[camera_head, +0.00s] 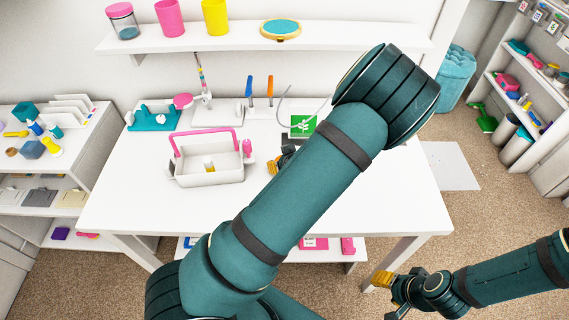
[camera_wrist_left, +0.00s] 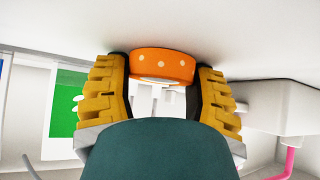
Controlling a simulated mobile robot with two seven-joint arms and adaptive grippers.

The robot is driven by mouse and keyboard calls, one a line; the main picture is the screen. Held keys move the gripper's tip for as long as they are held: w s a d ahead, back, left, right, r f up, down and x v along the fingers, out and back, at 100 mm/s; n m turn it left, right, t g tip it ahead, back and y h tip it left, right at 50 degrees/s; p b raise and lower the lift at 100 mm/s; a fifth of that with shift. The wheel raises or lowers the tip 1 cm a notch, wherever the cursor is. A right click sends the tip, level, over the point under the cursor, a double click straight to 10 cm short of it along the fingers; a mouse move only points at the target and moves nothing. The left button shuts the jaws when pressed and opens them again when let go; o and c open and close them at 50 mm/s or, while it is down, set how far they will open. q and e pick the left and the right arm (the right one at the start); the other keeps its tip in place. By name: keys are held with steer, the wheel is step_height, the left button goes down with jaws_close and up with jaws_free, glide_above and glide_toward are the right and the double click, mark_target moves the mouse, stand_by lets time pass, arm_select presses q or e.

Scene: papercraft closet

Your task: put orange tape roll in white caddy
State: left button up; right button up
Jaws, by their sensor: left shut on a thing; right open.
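The orange tape roll (camera_wrist_left: 160,64) has pale dots and sits between the yellow fingers of my left gripper (camera_wrist_left: 162,85) in the left wrist view. That gripper is shut on it, close to the white tabletop. In the head view, my left gripper (camera_head: 282,158) is mostly hidden behind my arm, and I cannot make out the roll there. The white caddy (camera_head: 208,178) with a pink handle stands on the table just left of that gripper. It also shows at the right of the left wrist view (camera_wrist_left: 285,105). My right gripper (camera_head: 385,292) is open and empty, low beyond the table's front right corner.
The white table (camera_head: 330,205) is clear in front of the caddy and at the right. Behind stand a teal holder (camera_head: 152,118), upright tools (camera_head: 259,92) and a green card (camera_head: 302,124). A shelf (camera_head: 345,38) hangs above.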

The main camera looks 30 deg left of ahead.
arm_select(q)
steer(key=shift+r, duration=0.1)
steer(key=o, duration=0.8)
